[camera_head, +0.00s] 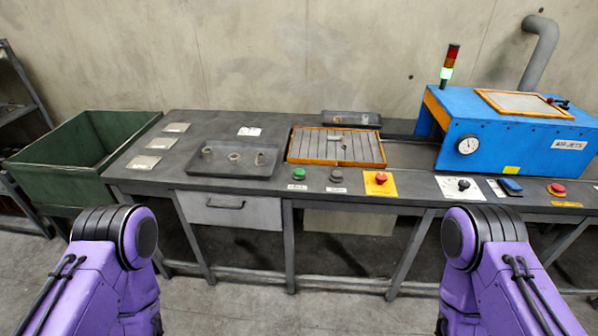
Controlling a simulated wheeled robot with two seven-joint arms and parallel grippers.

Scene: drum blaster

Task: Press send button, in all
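A row of controls runs along the front edge of the grey workbench (270,197). A green button (299,174) and a dark grey button (336,175) each have a small label in front, too small to read. Right of them is a red button (381,178) on a yellow plate. I cannot tell from the labels which one is the send button. Only the purple links of my two arms show, at the lower left and lower right, apart from the bench. Neither gripper is in view.
An orange-framed slatted tray (293,157) and a dark tray (225,171) with small rings lie on the bench. A blue AIR-JETS machine (510,140) with a lit green lamp stands right; another red button (557,189) sits before it. A green bin (50,160) stands left.

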